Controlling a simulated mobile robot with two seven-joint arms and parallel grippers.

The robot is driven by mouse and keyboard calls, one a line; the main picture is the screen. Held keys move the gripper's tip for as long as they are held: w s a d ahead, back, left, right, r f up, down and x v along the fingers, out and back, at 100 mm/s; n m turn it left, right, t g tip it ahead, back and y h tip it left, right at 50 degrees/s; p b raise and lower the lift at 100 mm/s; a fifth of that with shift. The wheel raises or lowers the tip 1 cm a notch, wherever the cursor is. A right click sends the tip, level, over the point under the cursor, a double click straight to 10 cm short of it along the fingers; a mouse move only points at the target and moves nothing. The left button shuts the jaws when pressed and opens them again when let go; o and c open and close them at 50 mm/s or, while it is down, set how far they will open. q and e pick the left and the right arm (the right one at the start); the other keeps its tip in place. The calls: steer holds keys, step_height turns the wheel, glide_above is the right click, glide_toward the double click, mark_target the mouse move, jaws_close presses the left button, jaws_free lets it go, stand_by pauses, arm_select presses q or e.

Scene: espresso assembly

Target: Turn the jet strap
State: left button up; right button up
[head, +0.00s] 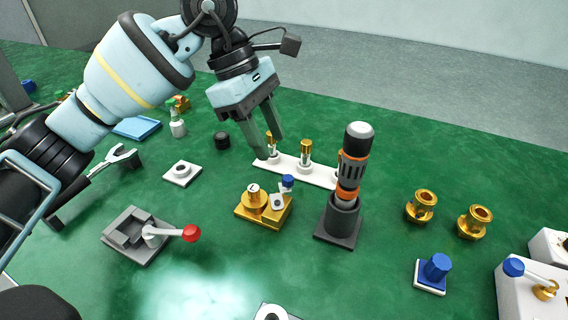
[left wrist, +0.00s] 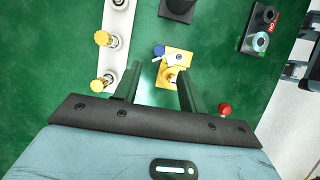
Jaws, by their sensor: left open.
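A gold block (head: 247,213) sits on the green table near the middle of the head view. A round post and a small pale strap (head: 278,201) with a blue knob (head: 288,181) are on top of it; I take this strap to be the jet strap. In the left wrist view the gold block (left wrist: 187,60), strap (left wrist: 170,58) and blue knob (left wrist: 159,50) show beyond the fingers. My left gripper (head: 269,145) is open and empty, above the table behind the block, fingers pointing down. It shows in the left wrist view (left wrist: 160,72). My right gripper is not in view.
A white strip (head: 318,178) with gold-topped pieces lies behind the block. A dark tool stands upright in a grey holder (head: 340,222) to its right. A grey fixture with a red-knobbed lever (head: 190,233) is front left. Gold cups (head: 422,206) stand right. Table in front is mostly clear.

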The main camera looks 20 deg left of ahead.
mark_target(286, 177)
arm_select(q)
steer(key=b+x, duration=0.1)
steer(key=x, duration=0.6)
jaws_close()
